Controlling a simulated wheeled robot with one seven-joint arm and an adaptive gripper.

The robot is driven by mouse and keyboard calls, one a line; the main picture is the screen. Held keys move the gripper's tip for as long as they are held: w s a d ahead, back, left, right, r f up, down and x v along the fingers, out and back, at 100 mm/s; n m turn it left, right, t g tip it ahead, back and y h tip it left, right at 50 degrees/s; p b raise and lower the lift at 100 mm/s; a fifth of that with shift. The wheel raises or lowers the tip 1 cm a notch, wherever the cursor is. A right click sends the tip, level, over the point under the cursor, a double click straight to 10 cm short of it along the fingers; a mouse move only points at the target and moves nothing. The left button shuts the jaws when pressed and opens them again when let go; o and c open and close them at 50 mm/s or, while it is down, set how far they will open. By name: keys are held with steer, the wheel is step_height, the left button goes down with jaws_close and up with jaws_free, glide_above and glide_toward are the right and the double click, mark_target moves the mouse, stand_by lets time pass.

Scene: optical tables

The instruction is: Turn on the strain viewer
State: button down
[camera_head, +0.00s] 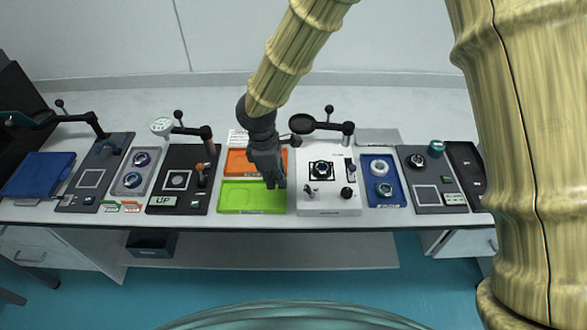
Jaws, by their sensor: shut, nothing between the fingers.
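No label I can read names the strain viewer. A white box-shaped instrument (308,205) stands right of centre on the bench, with a black square stage, a small lever on its left (309,192) and a black knob (346,192) on its front part. A dark arm with a round dark head (302,124) rises behind it. My gripper (275,186) points down over the green tray (239,198), just left of the white instrument. It is shut and empty. My arm hides part of the orange tray (240,163).
Right are a blue tray (372,196) with rings and a dark station (425,195). The bench's front edge (180,226) is close to these things.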

mark_target(308, 190)
steer(key=r, duration=0.1)
steer(key=w+r, duration=0.2)
steer(key=shift+a+n+h, duration=0.3)
steer(key=shift+a+n, duration=0.05)
steer(key=shift+n, duration=0.05)
steer(key=shift+f, duration=0.15)
steer(key=f+p, duration=0.1)
steer(key=f, duration=0.2)
steer(key=d+f+p, duration=0.1)
steer(key=f, duration=0.2)
steer(key=d+f+p, duration=0.1)
steer(key=f, duration=0.2)
steer(key=shift+d+r+p, duration=0.1)
steer(key=shift+d+p, duration=0.15)
steer(key=shift+p, duration=0.2)
steer(key=shift+d+r+p, duration=0.3)
steer(key=shift+d+p, duration=0.05)
steer(key=shift+d, duration=0.35)
steer(key=shift+d+r+p, duration=0.3)
steer(key=shift+d, duration=0.4)
